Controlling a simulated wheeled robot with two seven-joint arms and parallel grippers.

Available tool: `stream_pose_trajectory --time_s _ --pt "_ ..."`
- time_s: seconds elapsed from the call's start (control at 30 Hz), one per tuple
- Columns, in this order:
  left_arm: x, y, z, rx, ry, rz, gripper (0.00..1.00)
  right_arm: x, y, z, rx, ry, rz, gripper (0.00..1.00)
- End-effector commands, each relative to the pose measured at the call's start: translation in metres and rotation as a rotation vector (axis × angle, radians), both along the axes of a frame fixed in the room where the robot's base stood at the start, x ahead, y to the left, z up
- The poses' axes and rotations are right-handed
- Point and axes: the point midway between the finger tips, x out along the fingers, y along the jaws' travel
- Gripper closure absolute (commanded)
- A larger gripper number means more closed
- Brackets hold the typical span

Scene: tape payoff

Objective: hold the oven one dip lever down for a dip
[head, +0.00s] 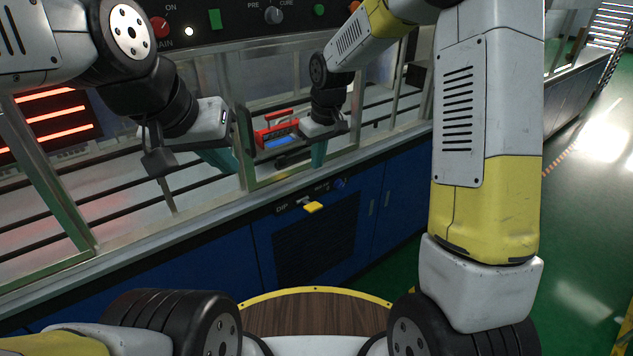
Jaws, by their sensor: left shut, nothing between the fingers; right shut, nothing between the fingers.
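The dip lever (314,207) is a small yellow tab. It sticks out from the blue cabinet front, beside the "DIP" lettering. My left gripper (219,160) is shut and empty, with teal fingers pointing down, above and to the left of the lever. My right gripper (318,155) is shut and empty, its teal fingers pointing down almost straight above the lever in the picture. Neither gripper appears to touch the lever. The lever's exact tilt is hard to tell.
A metal-framed oven line (150,236) runs along the cabinet top. A red carrier with blue contents (277,130) sits behind the frame between my grippers. A control panel (240,20) is above; green floor (585,220) lies right.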

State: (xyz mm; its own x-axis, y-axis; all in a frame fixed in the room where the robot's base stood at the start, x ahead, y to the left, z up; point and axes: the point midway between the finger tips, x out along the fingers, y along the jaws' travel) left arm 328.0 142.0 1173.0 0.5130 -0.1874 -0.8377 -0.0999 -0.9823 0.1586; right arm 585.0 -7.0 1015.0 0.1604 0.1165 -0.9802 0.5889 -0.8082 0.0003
Motion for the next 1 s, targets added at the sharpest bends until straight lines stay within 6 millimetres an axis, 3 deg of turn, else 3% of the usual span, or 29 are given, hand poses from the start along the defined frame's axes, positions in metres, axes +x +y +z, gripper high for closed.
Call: stream_pose_trajectory --time_s 0.27,0.7,1.0 --pt "0.0 0.0 0.0 0.0 0.0 0.0 1.0 0.001 0.001 -0.013 -0.001 0.003 -0.001 1.0" --pt "0.0 0.0 0.0 0.0 0.0 0.0 1.0 0.015 0.012 -0.101 -0.001 0.005 -0.001 1.0" --pt "0.0 0.0 0.0 0.0 0.0 0.0 1.0 0.009 0.007 -0.134 -0.001 0.002 -0.002 1.0"
